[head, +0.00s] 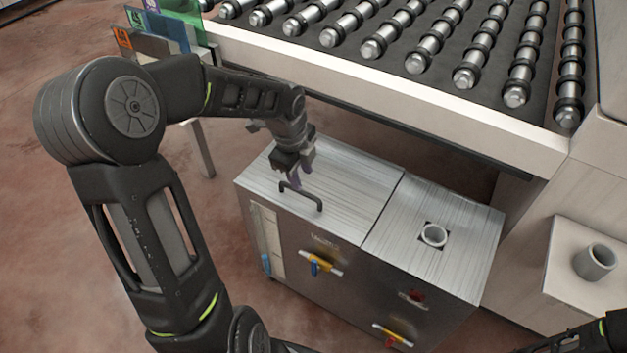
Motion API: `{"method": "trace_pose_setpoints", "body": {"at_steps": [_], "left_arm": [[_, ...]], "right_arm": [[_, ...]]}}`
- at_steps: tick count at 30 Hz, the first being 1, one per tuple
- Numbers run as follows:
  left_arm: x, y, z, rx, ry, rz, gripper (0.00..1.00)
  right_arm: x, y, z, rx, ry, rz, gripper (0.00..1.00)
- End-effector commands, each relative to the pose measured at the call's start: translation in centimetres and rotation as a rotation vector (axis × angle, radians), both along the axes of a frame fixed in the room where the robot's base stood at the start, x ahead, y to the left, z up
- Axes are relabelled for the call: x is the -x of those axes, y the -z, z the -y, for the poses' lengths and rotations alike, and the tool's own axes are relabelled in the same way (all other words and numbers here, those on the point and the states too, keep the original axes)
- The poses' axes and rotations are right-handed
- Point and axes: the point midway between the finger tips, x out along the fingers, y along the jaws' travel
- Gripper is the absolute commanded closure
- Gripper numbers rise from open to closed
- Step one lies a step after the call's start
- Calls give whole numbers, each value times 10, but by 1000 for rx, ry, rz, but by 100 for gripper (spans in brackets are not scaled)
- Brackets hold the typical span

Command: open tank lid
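The metal tank (330,270) stands below the roller table. Its left lid (359,185) lies flat and closed, with a dark bar handle (318,202) near its front edge. My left gripper (299,177) points down just above and behind the handle. Its purplish fingertips are small and partly hidden by the gripper body, so I cannot tell how far apart they are or whether they touch the handle. Only a dark part of my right arm shows at the bottom right corner; its gripper is out of view.
The roller table (480,110) overhangs the tank's back edge. Valves with yellow (321,262) and red (413,296) parts stick out in front. Glass sheets (160,40) stand at the upper left.

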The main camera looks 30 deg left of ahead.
Motion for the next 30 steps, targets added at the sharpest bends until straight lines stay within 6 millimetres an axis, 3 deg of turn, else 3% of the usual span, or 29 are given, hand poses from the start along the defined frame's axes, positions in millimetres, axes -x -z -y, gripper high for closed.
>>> {"method": "trace_pose_setpoints", "body": {"at_steps": [14,25,30], "left_arm": [[0,5,-2,-8,14,-5,66],[-10,57,-2,-6,14,-6,66],[-13,72,-2,-7,13,-4,66]], "right_arm": [[0,1,0,0,0,-1,64],[0,10,0,0,0,-1,64],[0,12,0,0,-1,-1,64]]}}
